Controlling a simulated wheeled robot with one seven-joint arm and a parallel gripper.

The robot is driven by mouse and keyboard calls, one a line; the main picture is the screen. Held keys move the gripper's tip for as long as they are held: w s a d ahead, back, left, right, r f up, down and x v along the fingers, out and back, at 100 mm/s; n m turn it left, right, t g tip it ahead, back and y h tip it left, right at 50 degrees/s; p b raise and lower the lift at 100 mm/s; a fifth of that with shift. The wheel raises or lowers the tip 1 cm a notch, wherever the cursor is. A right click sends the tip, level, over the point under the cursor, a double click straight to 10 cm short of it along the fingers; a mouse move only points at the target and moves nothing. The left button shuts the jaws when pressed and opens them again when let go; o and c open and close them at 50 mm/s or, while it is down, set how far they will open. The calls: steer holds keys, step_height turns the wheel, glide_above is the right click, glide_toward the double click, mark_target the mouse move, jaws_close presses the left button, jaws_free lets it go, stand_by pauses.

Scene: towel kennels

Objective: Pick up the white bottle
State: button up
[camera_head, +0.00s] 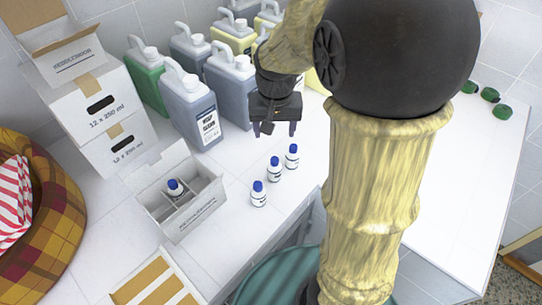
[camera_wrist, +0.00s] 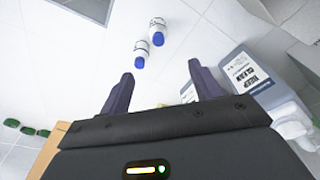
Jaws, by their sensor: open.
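Three small white bottles with blue caps stand in a slanting row on the white counter: a front one (camera_head: 258,199), a middle one (camera_head: 274,174) and a back one (camera_head: 291,160). A similar bottle (camera_head: 175,191) stands in a compartment of an open divided box (camera_head: 195,222). My gripper (camera_head: 274,129) is open and empty, above and behind the row, apart from the bottles. In the wrist view, two bottles (camera_wrist: 157,28) (camera_wrist: 141,47) show beyond the open fingers (camera_wrist: 161,84). I cannot tell which of the three these are.
Several large jugs, including a green one (camera_head: 148,82) and a grey one (camera_head: 189,108), stand behind and left of my gripper. Stacked white cartons (camera_head: 98,112) and a plaid basket (camera_head: 45,235) are at left. Green caps (camera_head: 490,94) lie far right. The counter's front edge is near the bottles.

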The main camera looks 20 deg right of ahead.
mark_target(274, 159)
steer(key=shift+s, duration=0.15)
steer(key=f, duration=0.4)
steer(key=w+f+p, duration=0.1)
steer(key=f, duration=0.3)
steer(key=w+f+p, duration=0.1)
steer(key=f, duration=0.3)
steer(key=shift+d, duration=0.25)
steer(key=shift+s, duration=0.15)
steer(key=shift+f, duration=0.4)
steer(key=shift+w+d+f+p, duration=0.15)
steer(key=shift+f+p, duration=0.3)
steer(key=shift+f, duration=0.65)
steer(key=shift+w+a+f+p, duration=0.1)
steer(key=shift+f+p, duration=0.35)
steer(key=shift+f, duration=0.6)
steer(key=shift+c, duration=0.2)
